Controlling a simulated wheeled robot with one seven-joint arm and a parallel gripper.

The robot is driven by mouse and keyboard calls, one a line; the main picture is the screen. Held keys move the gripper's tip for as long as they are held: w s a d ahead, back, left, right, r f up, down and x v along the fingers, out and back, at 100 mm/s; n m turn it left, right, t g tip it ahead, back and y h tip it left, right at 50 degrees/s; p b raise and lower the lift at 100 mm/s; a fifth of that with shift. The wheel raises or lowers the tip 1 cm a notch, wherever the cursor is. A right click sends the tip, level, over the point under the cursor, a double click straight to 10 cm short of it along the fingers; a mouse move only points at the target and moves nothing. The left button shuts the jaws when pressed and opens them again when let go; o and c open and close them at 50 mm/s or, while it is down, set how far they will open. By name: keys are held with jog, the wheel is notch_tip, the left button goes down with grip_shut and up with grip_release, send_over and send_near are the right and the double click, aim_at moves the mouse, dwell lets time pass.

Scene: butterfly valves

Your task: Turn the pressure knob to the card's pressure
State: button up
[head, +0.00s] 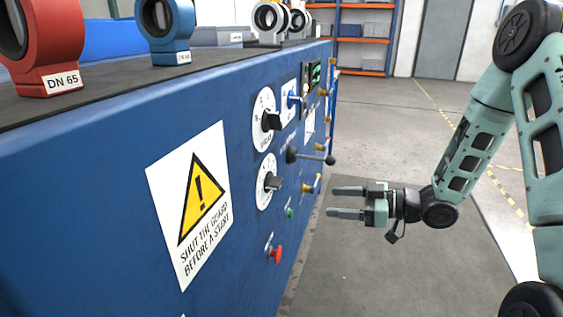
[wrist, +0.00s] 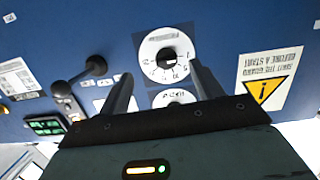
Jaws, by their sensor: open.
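Two white dials with black knobs sit on the blue panel: an upper dial (head: 259,134) and a lower dial (head: 263,196). I cannot read which one is the pressure knob. In the wrist view, which is upside down, the lower dial (wrist: 151,47) lies ahead between the fingers, and the upper dial (wrist: 172,96) is partly hidden by my gripper. A white card (head: 310,123) is on the panel to the right; its print is too small to read. My gripper (head: 333,202) is open and empty, apart from the panel, to the right of the lower dial.
A black-knobbed lever (head: 330,160) sticks out of the panel, with a red button (head: 275,254), a green button (head: 290,212) and brass fittings nearby. A green-lit display (head: 315,74) is higher up. A warning sign (head: 170,178) is at left. Floor beside the panel is clear.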

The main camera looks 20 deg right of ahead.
aim_at(281, 183)
jog(key=w+a, duration=0.2)
jog(key=a, duration=0.2)
jog(key=w+a+r+y, duration=0.1)
jog(key=w+a, duration=0.2)
jog(key=a, duration=0.1)
jog(key=w+a+r+y, duration=0.1)
jog(key=w+a, duration=0.2)
jog(key=shift+w+a+r+t, duration=0.2)
jog(key=shift+w+a+t, duration=0.05)
jog(key=shift+a+t, duration=0.15)
jog(key=c, duration=1)
